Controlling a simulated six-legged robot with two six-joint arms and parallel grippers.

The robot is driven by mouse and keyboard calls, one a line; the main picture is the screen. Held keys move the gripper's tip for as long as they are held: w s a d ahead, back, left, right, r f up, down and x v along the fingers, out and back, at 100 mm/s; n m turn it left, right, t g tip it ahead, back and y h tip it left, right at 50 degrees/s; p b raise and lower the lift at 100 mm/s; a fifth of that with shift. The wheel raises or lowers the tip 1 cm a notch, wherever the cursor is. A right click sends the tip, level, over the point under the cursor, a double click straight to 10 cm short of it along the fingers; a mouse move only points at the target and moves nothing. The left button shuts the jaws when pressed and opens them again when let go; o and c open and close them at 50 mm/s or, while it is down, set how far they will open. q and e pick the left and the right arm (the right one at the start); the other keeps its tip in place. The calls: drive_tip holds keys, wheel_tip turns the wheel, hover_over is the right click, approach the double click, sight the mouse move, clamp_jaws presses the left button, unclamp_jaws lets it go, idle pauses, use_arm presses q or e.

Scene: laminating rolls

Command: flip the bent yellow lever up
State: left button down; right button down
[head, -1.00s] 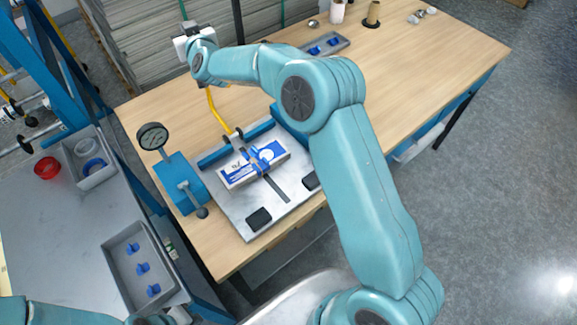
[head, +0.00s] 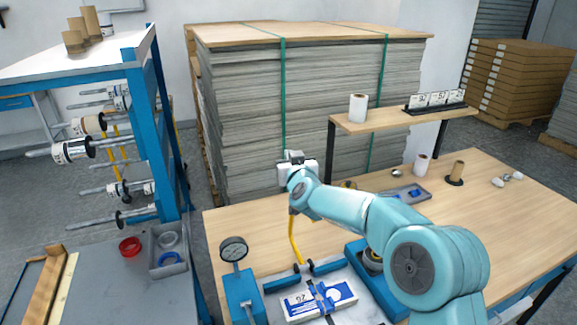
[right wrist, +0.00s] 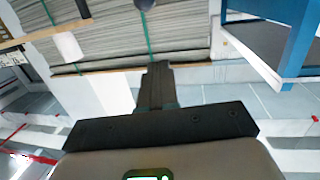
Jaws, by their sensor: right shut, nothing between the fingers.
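The bent yellow lever (head: 295,240) runs from a hinge on the blue bar of the bench fixture (head: 335,285) up to just below my right wrist in the head view. I cannot tell how steeply it stands. My right gripper (head: 293,158) is above the lever's far end and points away from me. I cannot tell whether they touch. In the right wrist view its fingers (right wrist: 157,87) are shut with nothing between them, and the lever does not show there. My left gripper is out of view.
A blue-and-white box (head: 318,299) sits on the fixture, beside a dial gauge (head: 234,250). A strapped sheet stack (head: 240,120) stands behind the wooden table (head: 480,210). A raised shelf (head: 385,122) is at the back right. A blue roll rack (head: 150,120) stands left.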

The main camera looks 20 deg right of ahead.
drive_tip(key=s+a+r, duration=0.1)
drive_tip(key=s+r, duration=0.3)
drive_tip(key=r, duration=0.1)
drive_tip(key=shift+s+r, duration=0.25)
drive_tip(key=shift+s, duration=0.1)
drive_tip(key=shift+s+a, duration=0.1)
